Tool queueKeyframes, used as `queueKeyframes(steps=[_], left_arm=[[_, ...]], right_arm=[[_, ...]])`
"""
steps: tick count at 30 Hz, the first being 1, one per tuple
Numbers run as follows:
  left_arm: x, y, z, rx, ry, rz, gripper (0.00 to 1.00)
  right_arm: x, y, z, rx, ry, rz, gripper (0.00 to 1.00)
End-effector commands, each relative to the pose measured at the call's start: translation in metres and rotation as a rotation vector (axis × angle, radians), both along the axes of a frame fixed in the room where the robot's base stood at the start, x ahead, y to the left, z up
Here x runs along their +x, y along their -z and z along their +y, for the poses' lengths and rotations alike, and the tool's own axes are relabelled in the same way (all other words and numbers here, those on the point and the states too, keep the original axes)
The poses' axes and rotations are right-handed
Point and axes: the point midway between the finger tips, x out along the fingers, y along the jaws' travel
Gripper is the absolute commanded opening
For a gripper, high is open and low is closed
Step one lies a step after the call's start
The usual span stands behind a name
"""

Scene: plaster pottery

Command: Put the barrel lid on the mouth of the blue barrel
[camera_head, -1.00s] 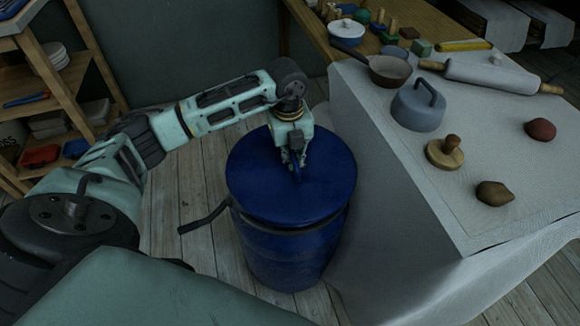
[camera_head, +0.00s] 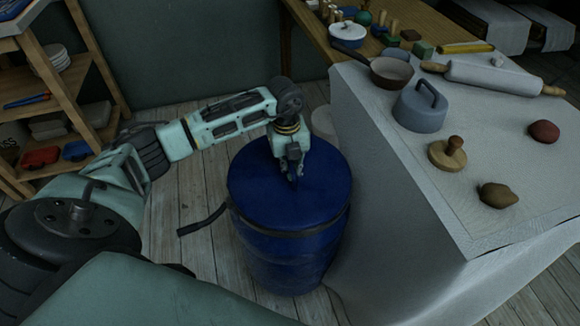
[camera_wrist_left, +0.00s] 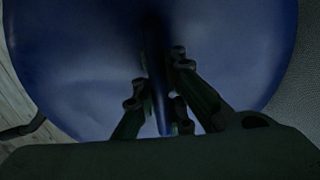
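The blue barrel lid (camera_head: 262,190) lies flat over the mouth of the blue barrel (camera_head: 290,262), its edge roughly in line with the barrel's rim. I cannot tell whether a thin gap is left under it. The barrel stands upright on the floor, and its mouth is hidden by the lid. My left gripper (camera_head: 294,174) points down at the lid's middle, with its fingers on both sides of the upright handle. The left wrist view shows the lid (camera_wrist_left: 75,60) and the handle between the fingers of the gripper (camera_wrist_left: 158,85). My right gripper is not in view.
A dark lever (camera_head: 203,218) sticks out from the barrel's left side. A wooden shelf (camera_head: 75,85) is at left.

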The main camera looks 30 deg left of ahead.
Motion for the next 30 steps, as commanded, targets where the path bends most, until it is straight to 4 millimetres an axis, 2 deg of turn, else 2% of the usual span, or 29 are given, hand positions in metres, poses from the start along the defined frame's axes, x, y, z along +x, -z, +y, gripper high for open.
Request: queueKeyframes(steps=[2, 10, 21, 23, 26, 30], left_arm=[[0.0, 0.0, 0.0, 0.0, 0.0, 0.0, 0.05], [0.0, 0.0, 0.0, 0.0, 0.0, 0.0, 0.29], [-0.001, -0.002, 0.0, 0.001, 0.0, 0.002, 0.29], [0.0, -0.008, 0.0, 0.001, 0.0, 0.001, 0.29], [0.0, -0.026, 0.001, 0.0, 0.0, -0.003, 0.29], [-0.002, -0.058, 0.002, 0.001, 0.001, -0.003, 0.29]], right_arm=[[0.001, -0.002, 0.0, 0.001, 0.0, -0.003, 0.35], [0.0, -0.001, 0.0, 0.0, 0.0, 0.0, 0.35], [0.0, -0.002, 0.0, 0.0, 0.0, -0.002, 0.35], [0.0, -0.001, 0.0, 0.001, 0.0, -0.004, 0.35], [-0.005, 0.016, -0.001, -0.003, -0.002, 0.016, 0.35], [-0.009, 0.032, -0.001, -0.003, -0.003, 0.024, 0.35]])
